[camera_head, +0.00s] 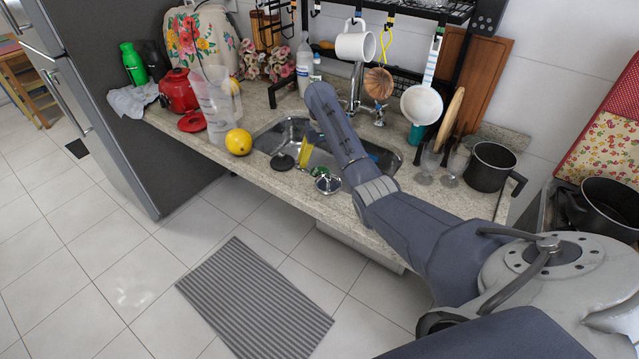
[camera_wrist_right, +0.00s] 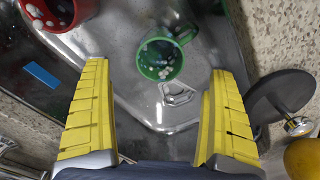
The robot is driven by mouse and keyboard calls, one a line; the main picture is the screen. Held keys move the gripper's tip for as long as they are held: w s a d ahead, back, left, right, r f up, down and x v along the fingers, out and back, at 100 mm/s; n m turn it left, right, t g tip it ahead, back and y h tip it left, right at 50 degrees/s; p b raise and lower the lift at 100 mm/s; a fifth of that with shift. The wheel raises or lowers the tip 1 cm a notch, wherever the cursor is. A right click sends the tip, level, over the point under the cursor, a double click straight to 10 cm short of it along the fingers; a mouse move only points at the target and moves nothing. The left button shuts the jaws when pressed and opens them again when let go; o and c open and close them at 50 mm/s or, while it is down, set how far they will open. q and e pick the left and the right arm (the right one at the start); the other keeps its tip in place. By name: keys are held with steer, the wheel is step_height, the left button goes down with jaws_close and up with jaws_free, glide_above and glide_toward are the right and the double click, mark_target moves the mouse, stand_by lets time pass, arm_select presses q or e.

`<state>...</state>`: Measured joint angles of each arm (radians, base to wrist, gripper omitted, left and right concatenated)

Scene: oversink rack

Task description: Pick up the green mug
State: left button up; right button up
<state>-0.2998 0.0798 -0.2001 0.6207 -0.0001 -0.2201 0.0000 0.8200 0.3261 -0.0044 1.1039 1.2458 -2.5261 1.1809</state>
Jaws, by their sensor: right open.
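The green mug (camera_wrist_right: 160,60) is in the steel sink in the right wrist view, its open mouth facing the camera and its handle at the upper right. Small pale pieces show inside it. My right gripper (camera_wrist_right: 158,72) is open, with its two yellow fingers to the left and right of the mug and the mug apart from both. In the head view my right gripper (camera_head: 308,152) hangs over the sink, with a yellow finger showing. My left gripper is not in view.
A red mug (camera_wrist_right: 58,10) is at the wrist view's upper left. A dark disc (camera_head: 282,161) lies by the sink's front edge, near a yellow fruit (camera_head: 238,141). A silver lid-like piece (camera_head: 327,184) is at the counter's front. A white mug (camera_head: 355,42) hangs above.

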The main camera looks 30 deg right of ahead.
mark_target(320, 174)
steer(key=shift+f, duration=3.3)
steer(key=shift+c, duration=0.2)
steer(key=c, duration=1.5)
